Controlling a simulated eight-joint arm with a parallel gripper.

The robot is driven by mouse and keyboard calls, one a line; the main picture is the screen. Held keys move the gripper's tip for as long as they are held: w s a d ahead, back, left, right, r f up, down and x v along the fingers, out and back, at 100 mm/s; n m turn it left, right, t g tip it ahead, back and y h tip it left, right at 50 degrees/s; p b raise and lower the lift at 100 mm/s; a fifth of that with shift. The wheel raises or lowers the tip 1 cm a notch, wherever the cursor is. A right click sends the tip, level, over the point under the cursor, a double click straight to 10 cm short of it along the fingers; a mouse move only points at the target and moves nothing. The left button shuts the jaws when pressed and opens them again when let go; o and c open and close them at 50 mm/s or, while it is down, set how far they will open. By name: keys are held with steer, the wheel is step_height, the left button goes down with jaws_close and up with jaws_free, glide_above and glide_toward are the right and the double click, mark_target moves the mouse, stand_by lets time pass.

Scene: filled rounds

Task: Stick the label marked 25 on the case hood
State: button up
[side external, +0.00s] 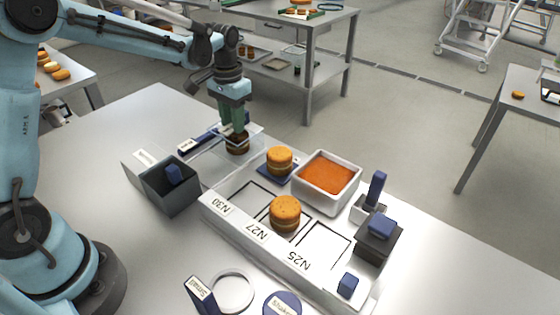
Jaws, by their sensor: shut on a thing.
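My gripper (237,134) is at the back of the table, pointing down and shut on a dark brown round (237,146). Clear panels show around the round; they may be the case hood, but its outline is hard to make out. A long white tray (228,220) stands in front, with N30, N27 and N25 written along its front. The N25 marking (305,262) is by the right-hand square. I cannot make out a separate loose label marked 25.
An orange round (285,212) sits on the tray's middle square, and another (279,158) on a blue pad behind. A white tub (349,179) holds orange filling. A grey bin (170,198) stands left. Blue-handled tools (376,188) stand right. A ring (232,292) lies in front.

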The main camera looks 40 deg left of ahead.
steer(key=shift+f, duration=0.2)
steer(key=o, duration=0.8)
steer(key=shift+c, duration=0.2)
steer(key=shift+r, duration=0.1)
steer(key=shift+r, duration=2.9)
